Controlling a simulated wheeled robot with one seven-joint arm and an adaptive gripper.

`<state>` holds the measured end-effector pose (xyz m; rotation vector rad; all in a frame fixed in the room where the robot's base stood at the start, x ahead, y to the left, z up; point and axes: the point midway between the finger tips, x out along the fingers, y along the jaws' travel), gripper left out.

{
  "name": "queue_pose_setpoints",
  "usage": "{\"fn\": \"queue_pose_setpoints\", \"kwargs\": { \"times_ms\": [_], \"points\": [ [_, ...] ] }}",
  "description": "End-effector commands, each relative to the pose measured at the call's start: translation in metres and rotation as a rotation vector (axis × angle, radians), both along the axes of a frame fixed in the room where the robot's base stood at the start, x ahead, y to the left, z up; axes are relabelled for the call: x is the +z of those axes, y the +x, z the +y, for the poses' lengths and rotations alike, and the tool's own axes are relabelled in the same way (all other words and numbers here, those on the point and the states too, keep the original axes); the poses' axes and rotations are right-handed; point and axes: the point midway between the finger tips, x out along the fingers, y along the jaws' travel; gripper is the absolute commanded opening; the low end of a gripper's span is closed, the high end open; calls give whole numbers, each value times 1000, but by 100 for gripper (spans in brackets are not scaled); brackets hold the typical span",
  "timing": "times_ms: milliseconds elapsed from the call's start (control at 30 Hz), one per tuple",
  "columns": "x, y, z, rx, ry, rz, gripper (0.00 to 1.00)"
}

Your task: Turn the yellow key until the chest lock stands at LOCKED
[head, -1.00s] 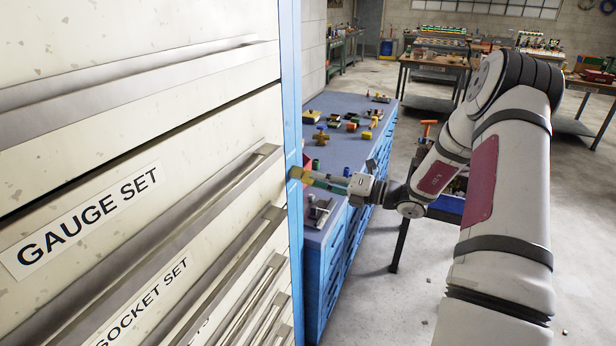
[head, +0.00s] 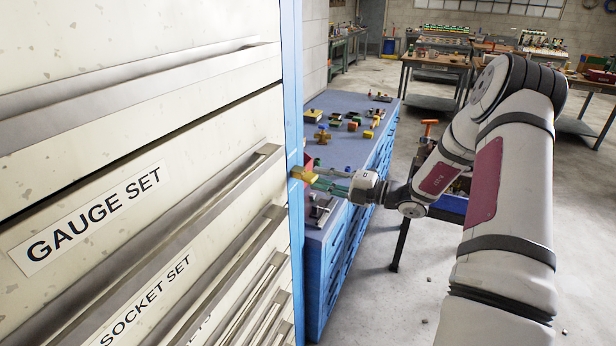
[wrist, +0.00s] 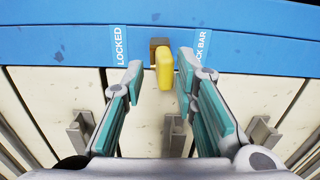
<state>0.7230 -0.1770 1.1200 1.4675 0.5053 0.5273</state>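The yellow key (wrist: 164,68) sits in a small brass-coloured lock plate (wrist: 156,46) on the blue lock bar (wrist: 70,45) in the wrist view. Its bow looks upright in that picture. A LOCKED label (wrist: 120,45) is left of it; a label ending in "CK BAR" (wrist: 202,45) is to its right, partly hidden by a finger. My gripper (wrist: 161,72) is open around the key, with a clear gap on the left; the right finger is very close, and I cannot tell if it touches. In the head view the key (head: 303,174) shows beyond my fingertips.
The cream chest's drawers, labelled GAUGE SET (head: 95,215) and SOCKET SET (head: 145,300), have protruding handles beside the bar. A blue cabinet (head: 345,135) with several small parts on top stands behind my gripper.

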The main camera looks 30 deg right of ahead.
Motion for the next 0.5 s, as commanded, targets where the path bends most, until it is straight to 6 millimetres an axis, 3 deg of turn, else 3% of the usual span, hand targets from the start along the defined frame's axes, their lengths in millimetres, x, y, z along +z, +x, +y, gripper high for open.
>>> {"fn": "queue_pose_setpoints", "kwargs": {
  "times_ms": [500],
  "points": [
    [1, -42, -33, -1, -1, 0, 27]
  ]
}}
